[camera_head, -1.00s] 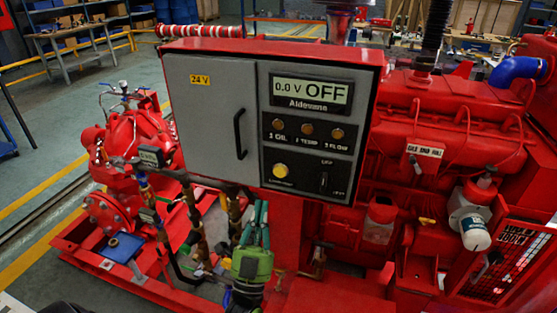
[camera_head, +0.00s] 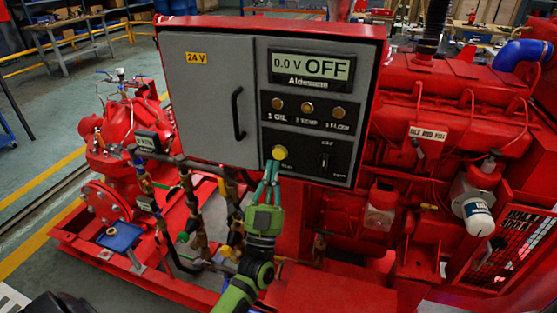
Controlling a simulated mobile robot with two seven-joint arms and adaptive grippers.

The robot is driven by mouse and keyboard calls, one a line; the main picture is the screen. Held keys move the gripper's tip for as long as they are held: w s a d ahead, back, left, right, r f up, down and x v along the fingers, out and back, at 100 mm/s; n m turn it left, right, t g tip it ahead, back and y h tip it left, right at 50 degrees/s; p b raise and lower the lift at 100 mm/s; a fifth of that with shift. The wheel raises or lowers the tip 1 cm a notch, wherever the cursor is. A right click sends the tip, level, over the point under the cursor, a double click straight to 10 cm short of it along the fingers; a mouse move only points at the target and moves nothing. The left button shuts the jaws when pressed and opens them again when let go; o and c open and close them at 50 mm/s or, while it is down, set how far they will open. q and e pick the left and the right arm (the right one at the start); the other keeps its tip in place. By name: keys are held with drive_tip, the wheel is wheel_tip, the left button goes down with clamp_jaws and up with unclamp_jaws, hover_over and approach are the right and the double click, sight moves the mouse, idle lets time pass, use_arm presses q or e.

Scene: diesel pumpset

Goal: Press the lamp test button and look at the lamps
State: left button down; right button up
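The grey control panel (camera_head: 208,130) in its red housing faces me. Its display (camera_head: 311,68) reads 0.0 V OFF. Below the display are three round lamps, the left (camera_head: 277,103), middle (camera_head: 306,107) and right (camera_head: 337,112), all dull brown and looking unlit. The yellow round button (camera_head: 280,152) sits below the left lamp; its label is partly hidden. My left gripper (camera_head: 272,166), green with teal fingers, points up with its fingers together and empty. Its tips are just below the button; I cannot tell whether they touch it. My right gripper is out of view.
A black switch (camera_head: 324,162) is right of the button, and a black door handle (camera_head: 238,113) is at its left. Red engine parts (camera_head: 430,100) fill the right side. Pipes and the red pump (camera_head: 120,130) stand at the left.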

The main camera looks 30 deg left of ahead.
use_arm(q)
drive_tip(key=shift+w+a, duration=0.2)
drive_tip(key=shift+w, duration=0.55)
drive_tip(key=shift+w+b, duration=0.15)
drive_tip(key=shift+b, duration=0.15)
idle(0.7)
drive_tip(key=shift+w+a, duration=0.1)
drive_tip(key=shift+w, duration=0.2)
drive_tip(key=shift+w+a, duration=0.1)
drive_tip(key=shift+w, duration=0.25)
idle(0.6)
drive_tip(key=shift+s+r, duration=0.1)
drive_tip(key=shift+s, duration=0.05)
drive_tip(key=shift+s+d, duration=0.2)
drive_tip(key=shift+s, duration=0.45)
